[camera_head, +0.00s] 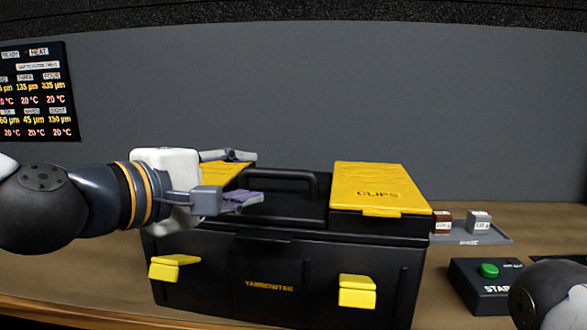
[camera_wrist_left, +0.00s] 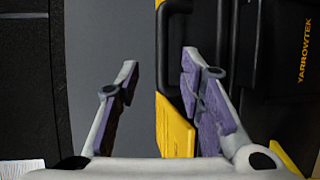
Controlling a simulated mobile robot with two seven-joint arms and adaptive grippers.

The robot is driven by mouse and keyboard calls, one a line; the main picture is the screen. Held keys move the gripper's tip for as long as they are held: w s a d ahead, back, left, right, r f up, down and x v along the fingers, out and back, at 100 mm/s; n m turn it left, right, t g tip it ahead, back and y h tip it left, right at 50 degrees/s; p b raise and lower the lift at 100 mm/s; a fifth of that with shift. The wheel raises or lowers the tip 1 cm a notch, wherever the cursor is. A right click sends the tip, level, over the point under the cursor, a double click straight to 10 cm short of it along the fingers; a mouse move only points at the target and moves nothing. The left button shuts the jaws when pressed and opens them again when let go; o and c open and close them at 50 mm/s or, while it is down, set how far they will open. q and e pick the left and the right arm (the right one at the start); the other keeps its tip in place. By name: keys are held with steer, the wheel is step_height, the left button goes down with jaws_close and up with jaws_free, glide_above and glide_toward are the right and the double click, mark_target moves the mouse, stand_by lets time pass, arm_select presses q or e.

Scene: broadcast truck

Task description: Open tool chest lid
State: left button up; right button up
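The black tool chest (camera_head: 225,280) stands on the counter with its lid (camera_head: 270,210) down. The lid has a black carry handle (camera_head: 280,175) and a yellow panel marked CLIPS (camera_head: 380,185) on the right. A second yellow panel (camera_head: 238,172) at left is partly hidden by my gripper. Two yellow latches, left (camera_head: 172,266) and right (camera_head: 357,291), jut from the front. My left gripper (camera_head: 248,176) is open at the lid's left end. In the left wrist view its fingers (camera_wrist_left: 160,70) are apart, with the yellow panel (camera_wrist_left: 174,130) partly between them. My right gripper is out of view.
A grey tray (camera_head: 470,237) with small blocks lies right of the chest. A black box with a green START button (camera_head: 488,270) stands at front right, beside part of my right arm. A grey wall rises behind; a display panel (camera_head: 38,92) hangs at left.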

mark_target(276, 174)
arm_select(q)
steer(key=x, duration=1)
steer(key=shift+f, duration=0.15)
steer(key=shift+c, duration=0.4)
jaws_close()
